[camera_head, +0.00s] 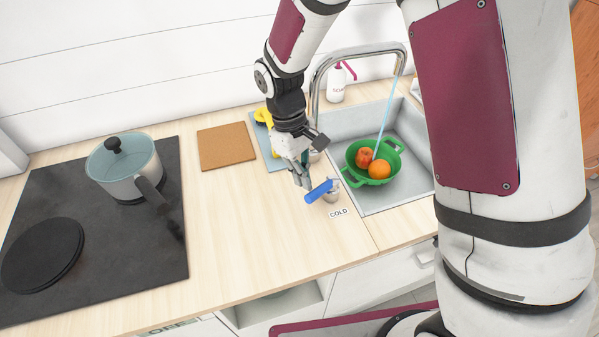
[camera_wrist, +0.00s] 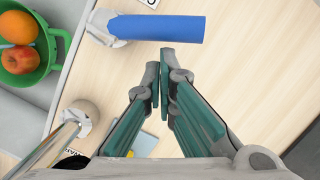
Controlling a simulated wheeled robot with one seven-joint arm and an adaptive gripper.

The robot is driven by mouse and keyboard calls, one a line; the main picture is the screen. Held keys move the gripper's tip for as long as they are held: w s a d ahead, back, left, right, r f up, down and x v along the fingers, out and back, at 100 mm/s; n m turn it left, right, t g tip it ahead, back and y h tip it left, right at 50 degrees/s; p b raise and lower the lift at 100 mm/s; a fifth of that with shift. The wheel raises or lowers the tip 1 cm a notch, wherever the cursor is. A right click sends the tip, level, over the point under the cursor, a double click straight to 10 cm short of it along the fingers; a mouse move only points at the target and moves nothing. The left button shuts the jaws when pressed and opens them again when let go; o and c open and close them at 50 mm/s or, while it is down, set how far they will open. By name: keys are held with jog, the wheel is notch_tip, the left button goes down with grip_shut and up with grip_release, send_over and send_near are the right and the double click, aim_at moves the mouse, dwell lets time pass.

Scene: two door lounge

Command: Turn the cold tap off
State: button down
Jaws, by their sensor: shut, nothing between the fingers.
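The cold tap's blue lever (camera_head: 319,191) sits on a small metal base (camera_head: 332,193) beside the sink, behind a label reading COLD (camera_head: 338,213). In the wrist view the blue lever (camera_wrist: 160,28) lies across the top, just beyond my fingertips. My gripper (camera_head: 303,181) is shut and empty, its tips close to the lever's free end; I cannot tell whether they touch. It also shows in the wrist view (camera_wrist: 160,72). A pale blue stream of water (camera_head: 385,118) runs from the curved spout (camera_head: 358,50) into the sink.
A green colander (camera_head: 392,163) with an apple and an orange stands in the grey sink (camera_head: 418,160). A soap bottle (camera_head: 336,88) stands behind. A pot (camera_head: 127,168) sits on the black hob (camera_head: 105,235) at left. The counter (camera_head: 235,225) between hob and lever is clear.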

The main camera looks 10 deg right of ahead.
aim_at(311, 192)
jog(key=shift+s+n, duration=0.5)
jog(key=shift+n, duration=0.4)
jog(key=shift+s+d+n+t+h+p, duration=0.1)
jog(key=shift+s+n+t+h+p, duration=0.3)
jog(key=shift+n, duration=0.3)
jog(key=s+n, duration=0.1)
jog(key=s+n+p, duration=0.1)
jog(key=n, duration=0.1)
jog(key=shift+d+t, duration=0.3)
jog(key=shift+d, duration=0.1)
jog(key=n, duration=0.1)
jog(key=s+d+n, duration=0.1)
jog(key=n, duration=0.1)
jog(key=s+d+n+t+p, duration=0.1)
jog(key=n, duration=0.1)
jog(key=shift+s+d, duration=0.15)
jog(key=shift+d, duration=0.2)
